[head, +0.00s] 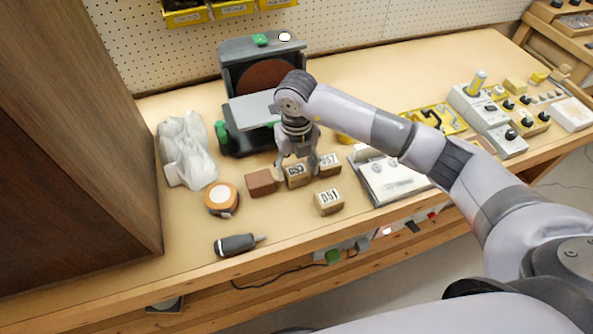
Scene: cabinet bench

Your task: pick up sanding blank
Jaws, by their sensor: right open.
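Small wooden blanks with printed labels stand on the bench in the head view. One labelled block (297,177) is right below my right gripper (297,167), whose open fingers reach down on either side of it. I cannot tell whether they touch it. A second labelled block (329,166) is close by on the right, partly behind a finger. A third labelled block (328,202) stands nearer the front edge. A plain reddish-brown block (261,183) lies just left of the gripper. My left gripper is not in view.
A disc sander (262,50) stands behind the gripper. A paper-topped tray (390,180) and control boxes (485,110) are right. A dark cabinet (75,130) bounds the left.

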